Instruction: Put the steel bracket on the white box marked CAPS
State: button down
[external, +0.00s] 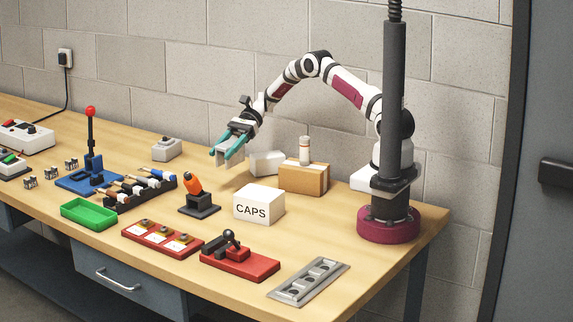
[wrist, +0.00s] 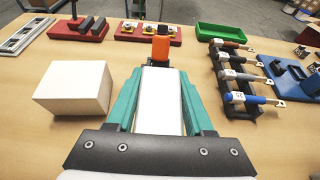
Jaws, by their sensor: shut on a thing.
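The steel bracket (wrist: 161,100) is a pale grey flat-faced piece between the two teal fingers of my gripper (external: 230,150), which is shut on it. It also shows between the fingertips in the external view (external: 221,158), held in the air above the table. The white box marked CAPS (external: 259,206) stands on the table, nearer the external camera and a little right of my gripper. In the wrist view the white box (wrist: 74,88) is left of my fingers, its label not visible, its top bare. The bracket is apart from the box.
An orange-handled tool in a black stand (external: 196,196) is left of the box. A cardboard box (external: 303,179) and a plain white box (external: 265,163) stand behind. A red clamp (external: 240,262), red tray (external: 162,239) and grey plate (external: 308,281) lie in front.

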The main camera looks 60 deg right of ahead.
jog(key=s+a+r, duration=0.4)
jog(key=s+r, duration=0.2)
send_over(253, 196)
notch_tip(253, 196, down, 7)
jog(key=shift+a+r, duration=0.15)
jog(key=shift+f, duration=0.4)
jog(key=shift+f, duration=0.15)
jog(key=shift+c, duration=1.4)
grip_release()
